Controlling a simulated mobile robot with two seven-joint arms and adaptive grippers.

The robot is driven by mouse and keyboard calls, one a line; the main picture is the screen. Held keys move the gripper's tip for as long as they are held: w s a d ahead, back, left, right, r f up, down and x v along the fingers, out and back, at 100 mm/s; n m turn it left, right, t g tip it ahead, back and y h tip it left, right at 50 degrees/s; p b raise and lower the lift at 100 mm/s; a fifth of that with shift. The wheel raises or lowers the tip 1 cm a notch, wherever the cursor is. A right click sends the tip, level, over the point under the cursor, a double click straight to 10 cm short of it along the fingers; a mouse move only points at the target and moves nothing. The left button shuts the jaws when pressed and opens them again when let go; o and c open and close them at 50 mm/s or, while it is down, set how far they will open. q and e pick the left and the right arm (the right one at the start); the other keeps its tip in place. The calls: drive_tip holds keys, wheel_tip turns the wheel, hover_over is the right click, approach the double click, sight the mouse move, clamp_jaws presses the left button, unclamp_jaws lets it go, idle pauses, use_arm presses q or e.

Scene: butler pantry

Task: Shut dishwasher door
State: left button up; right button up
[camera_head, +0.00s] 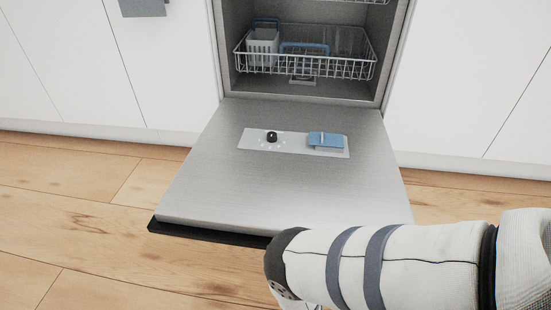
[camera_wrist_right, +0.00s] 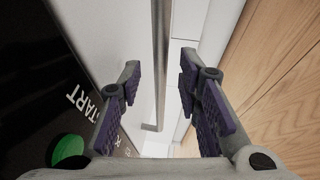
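The dishwasher door (camera_head: 280,190) is folded down and open, lying about level in front of the dishwasher. Its inner face has a detergent panel with a black knob and a blue flap (camera_head: 326,140). My right arm reaches in from the lower right across the door's near edge; its gripper is mostly hidden there. In the right wrist view, my right gripper (camera_wrist_right: 160,68) is open, its purple-padded fingers apart. A black panel (camera_wrist_right: 32,80) with START lettering and a green button is at the left. A metal bar (camera_wrist_right: 160,60) appears beyond and between the fingers; contact is not visible. My left gripper is not in view.
Inside the dishwasher, a wire rack (camera_head: 305,68) holds a pale cutlery basket (camera_head: 262,45). White cabinets (camera_head: 470,85) flank the opening. A grey item (camera_head: 143,7) hangs at the upper left. The wooden floor (camera_head: 75,220) is clear left of the door.

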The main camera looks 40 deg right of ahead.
drive_tip(key=shift+x, duration=1.35)
clamp_jaws()
